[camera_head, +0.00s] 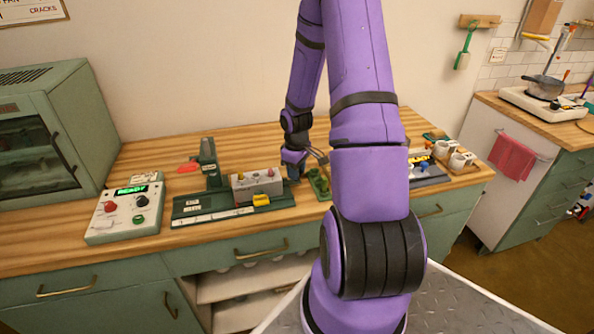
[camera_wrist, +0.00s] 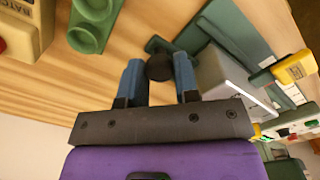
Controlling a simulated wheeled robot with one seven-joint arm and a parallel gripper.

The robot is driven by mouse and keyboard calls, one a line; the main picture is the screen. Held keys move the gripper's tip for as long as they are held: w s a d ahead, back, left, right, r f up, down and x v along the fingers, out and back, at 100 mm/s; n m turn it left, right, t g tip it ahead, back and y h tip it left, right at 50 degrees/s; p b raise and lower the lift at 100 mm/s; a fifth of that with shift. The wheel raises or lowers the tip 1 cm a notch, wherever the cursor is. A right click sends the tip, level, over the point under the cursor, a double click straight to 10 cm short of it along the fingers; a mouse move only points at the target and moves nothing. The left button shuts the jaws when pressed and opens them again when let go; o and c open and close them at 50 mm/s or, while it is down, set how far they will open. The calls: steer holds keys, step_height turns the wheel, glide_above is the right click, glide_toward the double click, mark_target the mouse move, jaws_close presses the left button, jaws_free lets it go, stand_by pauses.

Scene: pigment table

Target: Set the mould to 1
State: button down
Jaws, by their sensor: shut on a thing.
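A green bench machine (camera_head: 200,216) stands on the wooden counter, with an upright green post, a grey block (camera_head: 258,183) and a yellow handle (camera_head: 261,199). I cannot tell which part is labelled as the mould, and no number 1 is readable. My gripper (camera_head: 294,177) is low at the right end of the grey block. In the wrist view its blue fingers are shut on a dark round knob (camera_wrist: 159,68). The grey block (camera_wrist: 222,80) and yellow handle (camera_wrist: 293,68) are to the right of the fingers there. The knob is hidden in the head view.
A control box (camera_head: 125,212) with a lit green display reading "READY" is at left, by a green oven cabinet (camera_head: 55,135). A small green tray with wells (camera_head: 319,183) lies close right of my gripper. White cups (camera_head: 457,162) stand farther right.

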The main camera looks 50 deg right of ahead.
mark_target(271, 170)
steer(key=w+a, duration=0.1)
steer(key=a, duration=0.1)
steer(key=w+a, duration=0.3)
steer(key=a, duration=0.1)
steer(key=shift+w+a, duration=0.25)
steer(key=c, duration=0.9)
jaws_free()
steer(key=shift+o, duration=0.2)
steer(key=shift+r, duration=0.1)
step_height(271, 170, up, 11)
steer(key=shift+f, duration=0.15)
